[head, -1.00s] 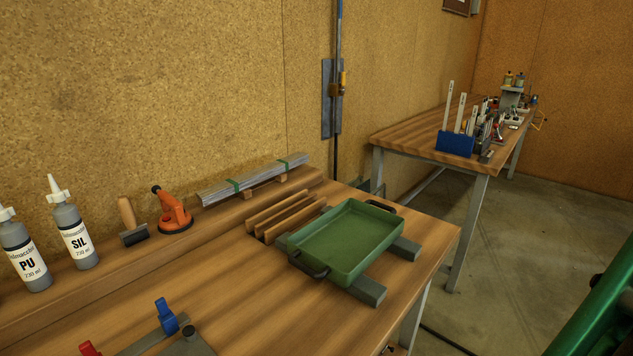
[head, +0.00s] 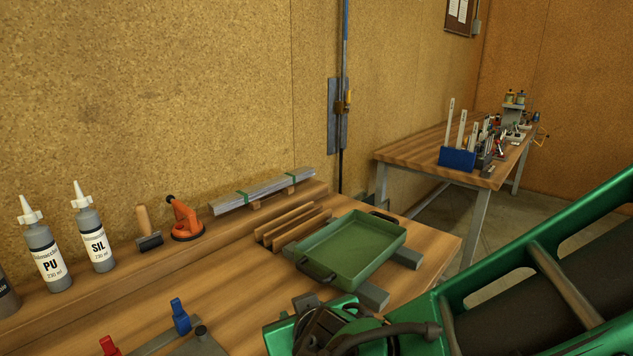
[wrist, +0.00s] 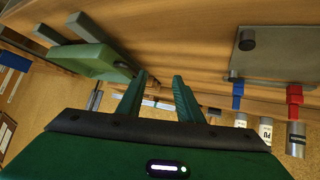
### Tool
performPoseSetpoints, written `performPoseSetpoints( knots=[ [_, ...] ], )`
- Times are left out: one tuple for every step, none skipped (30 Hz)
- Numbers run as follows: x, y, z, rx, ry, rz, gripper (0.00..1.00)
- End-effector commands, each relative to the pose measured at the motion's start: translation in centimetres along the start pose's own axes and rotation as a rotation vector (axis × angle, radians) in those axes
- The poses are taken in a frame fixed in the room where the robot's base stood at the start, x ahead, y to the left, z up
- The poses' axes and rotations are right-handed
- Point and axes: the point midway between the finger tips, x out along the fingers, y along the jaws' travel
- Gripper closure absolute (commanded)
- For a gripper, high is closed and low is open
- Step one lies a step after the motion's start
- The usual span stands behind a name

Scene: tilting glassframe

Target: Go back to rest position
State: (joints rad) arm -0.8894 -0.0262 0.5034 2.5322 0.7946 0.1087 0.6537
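My gripper (wrist: 158,95) shows in the wrist view with its two green fingers apart and nothing between them. It is above the wooden workbench (head: 240,290). My green arm reaches in from the lower right of the head view, over the bench's front right part; the fingertips are not clearly visible there. The green tray (head: 352,248) with black handles sits on grey bars at the bench's right end. It also shows at the upper left of the wrist view (wrist: 88,62), apart from the fingers.
Bottles (head: 96,240), an orange suction cup (head: 186,220) and a strip bundle (head: 262,190) stand along the raised back ledge. A red clamp (head: 109,346) and a blue clamp (head: 180,317) are at the front. A second table (head: 420,152) stands behind right, with open floor beside it.

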Motion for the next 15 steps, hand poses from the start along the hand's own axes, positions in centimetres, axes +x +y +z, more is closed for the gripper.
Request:
performPoseSetpoints(
  knots=[
    [0.8,3.7,0.0,0.039,-0.041,0.066,0.67],
    [1.1,5.6,0.3,0.056,-0.068,0.099,0.67],
    [1.4,8.2,0.7,0.082,-0.106,0.143,0.67],
    [1.5,10.1,1.1,0.102,-0.137,0.173,0.67],
    [1.6,12.0,1.6,0.122,-0.167,0.203,0.67],
    [1.5,14.5,2.3,0.152,-0.208,0.240,0.67],
    [1.4,16.2,2.9,0.173,-0.240,0.265,0.67],
    [1.1,17.9,3.5,0.196,-0.271,0.289,0.67],
    [0.7,20.0,4.4,0.227,-0.313,0.317,0.67],
    [0.4,21.5,5.1,0.250,-0.345,0.336,0.67],
    [-0.1,23.0,5.9,0.275,-0.376,0.354,0.67],
    [-0.7,24.8,6.9,0.308,-0.418,0.374,0.67],
    [-1.3,26.0,7.7,0.333,-0.448,0.388,0.67],
    [-1.9,27.2,8.5,0.360,-0.478,0.399,0.67],
    [-2.7,28.7,9.6,0.396,-0.518,0.412,0.67]
  ],
)
